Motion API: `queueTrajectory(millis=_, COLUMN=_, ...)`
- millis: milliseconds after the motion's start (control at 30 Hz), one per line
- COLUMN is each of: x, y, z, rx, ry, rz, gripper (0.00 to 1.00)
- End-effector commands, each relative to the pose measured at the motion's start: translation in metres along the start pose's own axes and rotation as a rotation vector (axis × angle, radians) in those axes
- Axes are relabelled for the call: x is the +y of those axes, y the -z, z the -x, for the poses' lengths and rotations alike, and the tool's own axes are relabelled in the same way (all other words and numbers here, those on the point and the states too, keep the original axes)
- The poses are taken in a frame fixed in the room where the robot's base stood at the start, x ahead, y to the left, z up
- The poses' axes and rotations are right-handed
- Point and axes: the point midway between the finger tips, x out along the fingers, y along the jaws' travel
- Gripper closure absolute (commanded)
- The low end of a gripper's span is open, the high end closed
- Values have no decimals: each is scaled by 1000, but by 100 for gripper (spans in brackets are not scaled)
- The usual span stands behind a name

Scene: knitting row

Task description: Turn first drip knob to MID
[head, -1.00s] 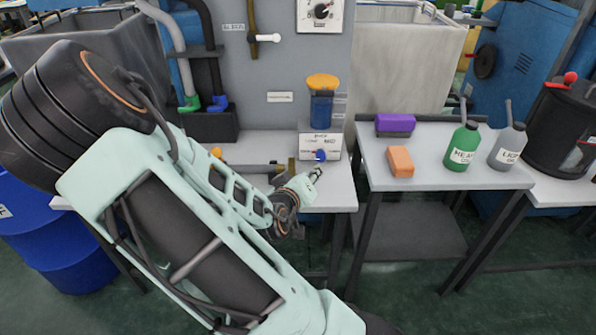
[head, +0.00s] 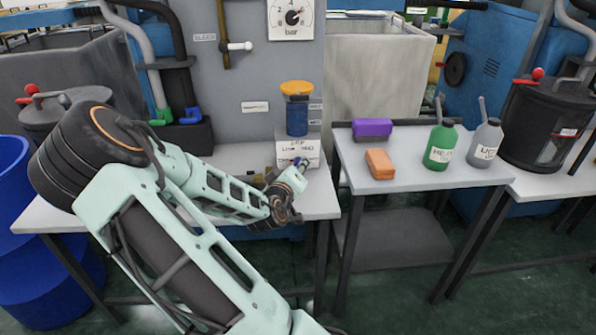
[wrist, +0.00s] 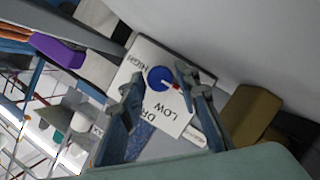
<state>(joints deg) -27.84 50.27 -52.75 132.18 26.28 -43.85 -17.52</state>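The first drip knob (wrist: 158,76) is a round blue knob with a red pointer, on a white label plate (wrist: 174,122) in the wrist view. Its pointer points to the lower right of that view. LOW and HIGH are readable on the plate; I cannot make out MID there. My gripper (wrist: 160,76) is open, with one finger on each side of the knob; I cannot tell whether either touches it. In the head view my gripper (head: 301,168) is at the front of the white drip box (head: 284,151) and partly covers the knob.
A blue reservoir with an orange cap (head: 297,88) stands above the drip box. To the right, a table (head: 345,165) holds a purple block (head: 371,128), an orange block (head: 380,164), a green bottle (head: 440,145) and a grey bottle (head: 485,143).

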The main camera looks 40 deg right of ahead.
Motion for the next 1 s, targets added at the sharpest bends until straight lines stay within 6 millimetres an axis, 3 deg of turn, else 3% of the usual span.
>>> queueTrajectory(millis=367, x=0, y=0, z=-6, rx=0, ry=1, rz=0, gripper=70)
queueTrajectory(millis=633, x=0, y=0, z=-6, rx=0, ry=0, rz=0, gripper=100)
queueTrajectory(millis=1000, x=2, y=0, z=-6, rx=-2, ry=23, rz=-58, gripper=100)
